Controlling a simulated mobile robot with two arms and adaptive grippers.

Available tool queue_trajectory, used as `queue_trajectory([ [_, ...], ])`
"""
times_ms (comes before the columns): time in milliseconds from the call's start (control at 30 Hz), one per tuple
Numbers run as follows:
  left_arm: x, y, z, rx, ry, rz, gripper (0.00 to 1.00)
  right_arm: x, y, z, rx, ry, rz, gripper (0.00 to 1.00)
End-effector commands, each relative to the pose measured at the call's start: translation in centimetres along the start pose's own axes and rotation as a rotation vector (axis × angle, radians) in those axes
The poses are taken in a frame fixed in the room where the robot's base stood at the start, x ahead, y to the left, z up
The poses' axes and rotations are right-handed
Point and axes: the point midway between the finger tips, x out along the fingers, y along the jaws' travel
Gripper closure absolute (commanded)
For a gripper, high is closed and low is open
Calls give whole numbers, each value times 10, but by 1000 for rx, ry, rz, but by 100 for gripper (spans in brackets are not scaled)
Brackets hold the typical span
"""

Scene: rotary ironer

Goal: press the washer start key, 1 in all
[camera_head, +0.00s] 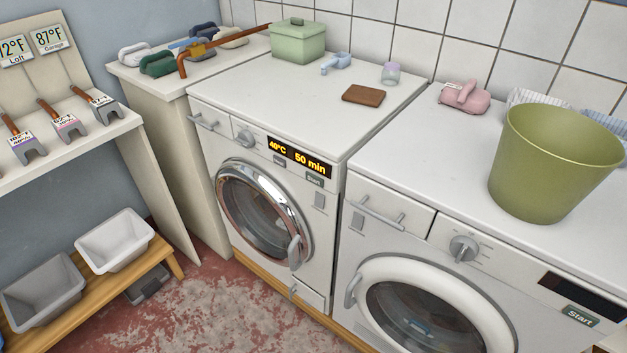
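Two white front-loading machines stand side by side. The left machine (222,166) has a chrome-ringed door and a lit display (299,157) reading 40°C and 50 min. Its small grey Start key (314,180) sits below the display, beside another small key (279,161). The right machine (390,246) has a white-ringed door, a dark display (582,296) and a larger Start key (580,316). Both doors look shut. No label shows which machine is the washer. Neither of my grippers is in view, and both Start keys are uncovered.
A green bucket (550,165) and a pink object (465,97) stand on the right machine. A green lidded box (298,42), brown block (363,95), blue scoop (336,63) and small cup (390,73) stand on the left. Bins (113,241) sit on a low bench. Floor in front is clear.

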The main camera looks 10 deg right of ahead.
Motion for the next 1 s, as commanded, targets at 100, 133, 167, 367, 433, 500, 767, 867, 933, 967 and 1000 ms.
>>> queue_trajectory([
  [100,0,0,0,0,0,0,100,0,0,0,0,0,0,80],
  [133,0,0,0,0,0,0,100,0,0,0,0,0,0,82],
  [167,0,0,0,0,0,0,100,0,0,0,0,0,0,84],
  [367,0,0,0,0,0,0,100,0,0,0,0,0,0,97],
  [433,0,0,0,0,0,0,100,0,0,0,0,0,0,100],
  [500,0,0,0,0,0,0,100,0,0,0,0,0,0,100],
  [767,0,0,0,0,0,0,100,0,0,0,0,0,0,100],
  [867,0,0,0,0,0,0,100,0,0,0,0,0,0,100],
  [933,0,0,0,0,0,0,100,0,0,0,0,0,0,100],
  [967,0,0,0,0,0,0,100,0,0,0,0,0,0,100],
  [1000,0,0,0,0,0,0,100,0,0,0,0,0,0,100],
])
